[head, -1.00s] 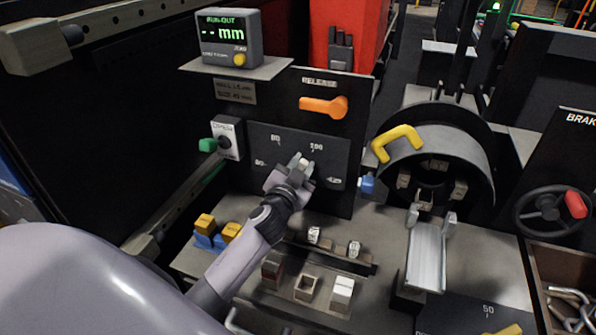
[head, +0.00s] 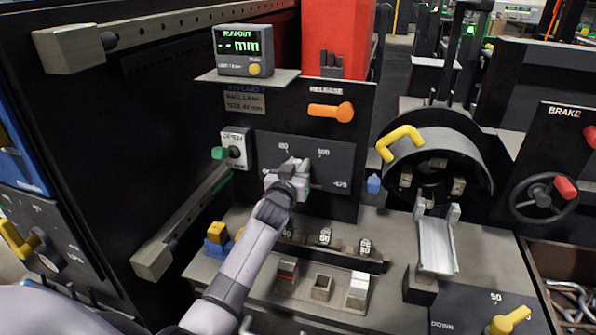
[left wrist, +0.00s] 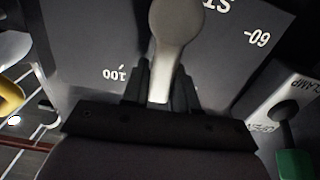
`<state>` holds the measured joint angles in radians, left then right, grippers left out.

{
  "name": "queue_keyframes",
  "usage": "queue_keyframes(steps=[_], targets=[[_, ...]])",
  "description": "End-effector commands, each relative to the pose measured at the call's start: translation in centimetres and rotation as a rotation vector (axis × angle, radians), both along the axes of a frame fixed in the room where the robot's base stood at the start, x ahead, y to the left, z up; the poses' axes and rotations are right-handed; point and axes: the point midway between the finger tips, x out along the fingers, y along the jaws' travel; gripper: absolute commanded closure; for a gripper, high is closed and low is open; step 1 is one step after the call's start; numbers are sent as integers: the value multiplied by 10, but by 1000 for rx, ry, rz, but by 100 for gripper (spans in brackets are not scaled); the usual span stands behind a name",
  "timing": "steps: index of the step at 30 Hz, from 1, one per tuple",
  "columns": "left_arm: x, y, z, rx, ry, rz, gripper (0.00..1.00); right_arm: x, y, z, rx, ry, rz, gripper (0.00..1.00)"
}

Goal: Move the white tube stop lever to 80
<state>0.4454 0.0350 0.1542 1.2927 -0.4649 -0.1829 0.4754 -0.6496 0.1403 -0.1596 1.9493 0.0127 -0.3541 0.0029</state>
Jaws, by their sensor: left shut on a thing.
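The white tube stop lever shows in the left wrist view (left wrist: 178,32) as a pale rounded handle that narrows toward my fingers. My left gripper (left wrist: 160,90) is shut on its narrow end. In the head view my left gripper (head: 290,168) is at the dark dial panel (head: 335,158), just below the 80 mark (head: 283,147) and left of the 100 mark (head: 323,153). It covers most of the lever there. In the left wrist view the 100 (left wrist: 114,74) and 60 (left wrist: 257,38) marks lie on either side of the lever; 80 is hidden. My right gripper is not in view.
An orange release handle (head: 331,110) is above the dial. A clamp switch with a green knob (head: 220,153) is on its left and a blue knob (head: 374,184) on its right. A run-out display (head: 243,50) stands above. Small blocks lie on the bench below.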

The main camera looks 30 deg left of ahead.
Motion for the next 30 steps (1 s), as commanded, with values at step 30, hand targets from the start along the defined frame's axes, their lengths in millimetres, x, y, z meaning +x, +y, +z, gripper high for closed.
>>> queue_keyframes(steps=[30], targets=[[-7, 25, -10, -462, -108, 1, 100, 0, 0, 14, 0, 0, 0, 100]])
